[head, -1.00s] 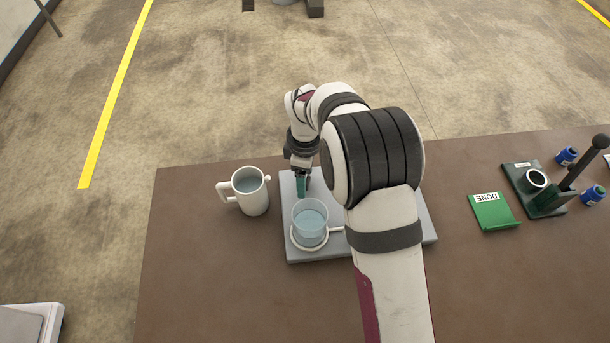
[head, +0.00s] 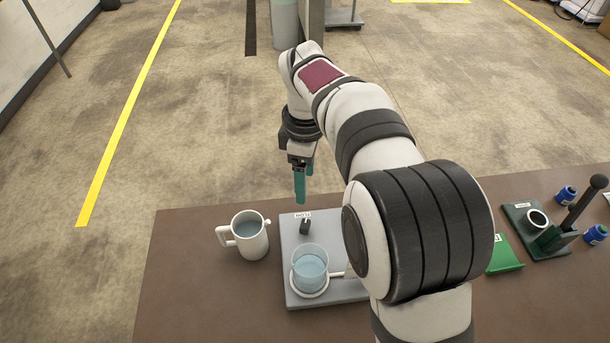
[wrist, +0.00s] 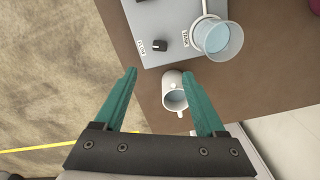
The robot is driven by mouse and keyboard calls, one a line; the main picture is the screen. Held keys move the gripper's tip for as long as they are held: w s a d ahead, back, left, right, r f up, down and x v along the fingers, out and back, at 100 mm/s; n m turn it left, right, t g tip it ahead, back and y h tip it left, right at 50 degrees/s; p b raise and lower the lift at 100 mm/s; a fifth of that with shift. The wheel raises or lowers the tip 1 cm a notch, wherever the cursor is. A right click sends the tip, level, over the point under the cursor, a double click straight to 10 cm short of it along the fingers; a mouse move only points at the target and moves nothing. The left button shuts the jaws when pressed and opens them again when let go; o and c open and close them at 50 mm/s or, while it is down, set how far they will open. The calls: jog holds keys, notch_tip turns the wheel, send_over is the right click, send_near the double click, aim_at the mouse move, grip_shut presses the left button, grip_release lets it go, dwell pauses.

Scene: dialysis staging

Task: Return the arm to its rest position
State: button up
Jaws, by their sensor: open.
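My gripper (head: 302,186) is raised above the back edge of the table in the head view, with its teal fingers pointing down. In the wrist view my gripper (wrist: 160,100) shows two teal fingers spread apart with nothing between them. Below it is a grey plate (head: 291,234) with a dark knob (head: 305,226) and a small label near its back edge. A clear beaker of pale blue liquid (head: 310,268) stands on a white ring on that plate. The knob (wrist: 160,39) and beaker (wrist: 222,40) also show in the wrist view.
A white mug of liquid (head: 249,236) stands left of the plate. At right are a green block (head: 505,258), a dark green stand with a black-handled lever (head: 560,228), and blue-capped bottles (head: 566,195). The brown table (head: 190,290) is clear at front left.

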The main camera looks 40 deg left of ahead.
dwell(0.4)
jog(key=s+d+r+m, duration=0.25)
jog(key=d+m, duration=0.55)
jog(key=d, duration=0.4)
jog(key=s+d+r+m, duration=0.1)
jog(key=d+r+m, duration=0.2)
jog(key=d+m, duration=0.6)
jog(key=s+d+f+m+y, duration=0.1)
jog(key=s+d+f+m, duration=0.3)
jog(key=s+d+m, duration=0.7)
jog(key=s+d, duration=0.1)
jog(key=s, duration=0.1)
jog(key=shift+s+m+y, duration=0.3)
jog(key=shift+s+y, duration=0.05)
jog(key=shift+y, duration=0.05)
jog(key=shift+w, duration=0.1)
